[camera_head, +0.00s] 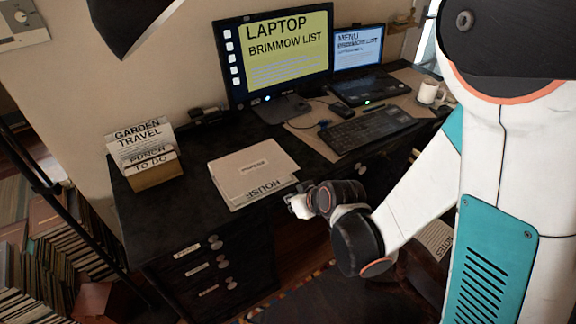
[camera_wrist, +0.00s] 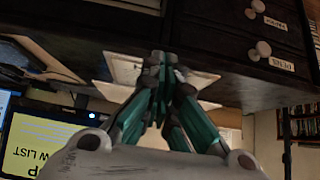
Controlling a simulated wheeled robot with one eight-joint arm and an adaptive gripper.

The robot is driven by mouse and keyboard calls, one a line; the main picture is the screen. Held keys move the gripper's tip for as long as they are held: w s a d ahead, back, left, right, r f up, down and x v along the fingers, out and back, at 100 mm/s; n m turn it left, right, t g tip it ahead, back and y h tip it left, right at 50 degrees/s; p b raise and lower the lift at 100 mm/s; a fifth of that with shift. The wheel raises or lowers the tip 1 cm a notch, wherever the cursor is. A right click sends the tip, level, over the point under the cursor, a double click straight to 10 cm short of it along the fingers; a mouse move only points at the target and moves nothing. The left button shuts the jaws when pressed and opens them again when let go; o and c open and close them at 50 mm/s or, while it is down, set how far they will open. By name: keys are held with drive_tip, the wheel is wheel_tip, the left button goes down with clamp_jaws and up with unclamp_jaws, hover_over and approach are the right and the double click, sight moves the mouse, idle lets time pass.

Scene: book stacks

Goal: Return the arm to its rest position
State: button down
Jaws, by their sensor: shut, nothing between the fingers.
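My arm reaches in from the right of the head view. My gripper (camera_head: 298,206) is at the front edge of the black desk (camera_head: 190,240), just right of and in front of the folder (camera_head: 250,168) and the HOUSE paper under it. In the wrist view, which is turned upside down, my gripper (camera_wrist: 160,58) has its green fingers drawn together at the tips, with nothing between them. It looks apart from the folder (camera_wrist: 122,68). My wrist hides a little of the desk's front edge.
The desk also bears a monitor (camera_head: 276,55), a laptop (camera_head: 360,85), a keyboard (camera_head: 365,128), a mug (camera_head: 428,92) and a holder of papers (camera_head: 150,178). Drawers with round knobs (camera_head: 215,243) are below. A dark lamp (camera_head: 130,25) hangs at upper left. Books (camera_head: 40,250) stack at left.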

drive_tip(key=shift+r, duration=0.1)
drive_tip(key=s+d+r+m+h, duration=0.2)
drive_tip(key=s+d+r+m, duration=0.15)
drive_tip(key=d+r, duration=0.7)
drive_tip(key=s+d+r+m+h, duration=0.1)
drive_tip(key=s+d+r, duration=0.2)
drive_tip(key=s, duration=0.3)
drive_tip(key=s+d+r+m+h, duration=0.1)
drive_tip(key=s+d+r, duration=0.2)
drive_tip(key=s+r, duration=0.2)
drive_tip(key=shift+s+d+r+m, duration=0.35)
drive_tip(key=shift+s+d, duration=0.05)
drive_tip(key=shift+s, duration=0.3)
